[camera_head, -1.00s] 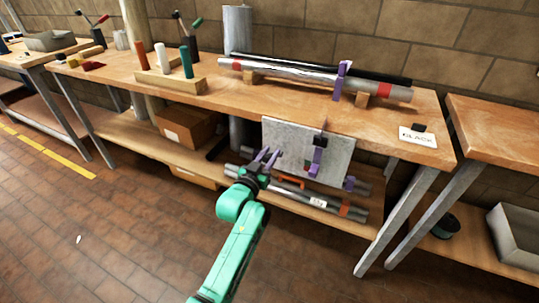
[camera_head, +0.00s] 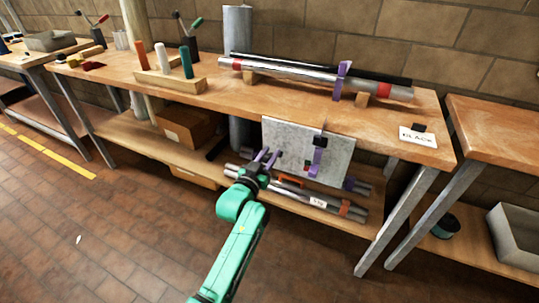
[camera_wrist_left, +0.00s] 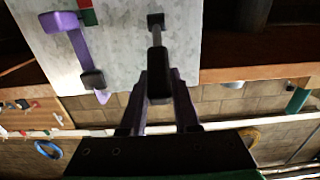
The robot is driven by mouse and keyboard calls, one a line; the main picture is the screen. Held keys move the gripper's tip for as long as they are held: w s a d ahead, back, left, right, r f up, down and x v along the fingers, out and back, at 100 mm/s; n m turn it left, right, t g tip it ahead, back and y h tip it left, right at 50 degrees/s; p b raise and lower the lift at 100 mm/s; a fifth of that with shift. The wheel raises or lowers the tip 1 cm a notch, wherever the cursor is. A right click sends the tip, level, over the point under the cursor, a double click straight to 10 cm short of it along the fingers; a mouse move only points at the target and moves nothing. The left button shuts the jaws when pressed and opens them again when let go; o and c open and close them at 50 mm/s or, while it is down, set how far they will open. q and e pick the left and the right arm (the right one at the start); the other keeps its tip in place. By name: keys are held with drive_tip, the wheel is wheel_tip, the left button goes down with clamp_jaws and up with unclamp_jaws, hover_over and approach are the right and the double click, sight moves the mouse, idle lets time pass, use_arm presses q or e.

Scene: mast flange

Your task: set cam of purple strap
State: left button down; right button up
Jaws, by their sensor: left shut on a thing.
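A purple strap (camera_head: 318,157) hangs down the front of a grey plate (camera_head: 345,152) below the bench edge. It also shows in the left wrist view (camera_wrist_left: 76,48), with a dark buckle-like block (camera_wrist_left: 92,79) near its end. My left gripper (camera_head: 268,156) is at the plate's left part, to the left of the strap. In the left wrist view its fingers (camera_wrist_left: 158,85) are shut on a dark-gripped lever (camera_wrist_left: 157,62), whose shaft runs to a small black block (camera_wrist_left: 155,19) on the plate. The fingers partly hide the lever. My right gripper is out of view.
Metal tubes (camera_head: 295,70) lie on wooden blocks on the bench, with a purple band (camera_head: 341,80) around them. More tubes (camera_head: 318,203) lie on the lower shelf under the plate. A cardboard box (camera_head: 188,125) stands left. The floor in front is clear.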

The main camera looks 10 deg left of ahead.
use_arm(q)
drive_tip(key=shift+r+p, duration=0.15)
drive_tip(key=shift+p, duration=0.25)
drive_tip(key=w+r+g+p, duration=0.1)
drive_tip(key=g+p, duration=0.1)
drive_tip(key=p, duration=0.3)
drive_tip(key=w+d+r+g+y+p, duration=0.1)
drive_tip(key=r+g+p, duration=0.1)
drive_tip(key=p, duration=0.4)
drive_tip(key=shift+w, duration=0.4)
drive_tip(key=shift+w+g+y+p, duration=0.4)
drive_tip(key=shift+g+p, duration=0.2)
drive_tip(key=shift+g, duration=0.2)
drive_tip(key=shift+w+d+g+p, duration=0.2)
drive_tip(key=shift+w+g+p, duration=0.15)
drive_tip(key=shift+g, duration=0.25)
drive_tip(key=c, duration=0.6)
unclamp_jaws()
drive_tip(key=shift+w, duration=0.1)
drive_tip(key=shift+c, duration=0.2)
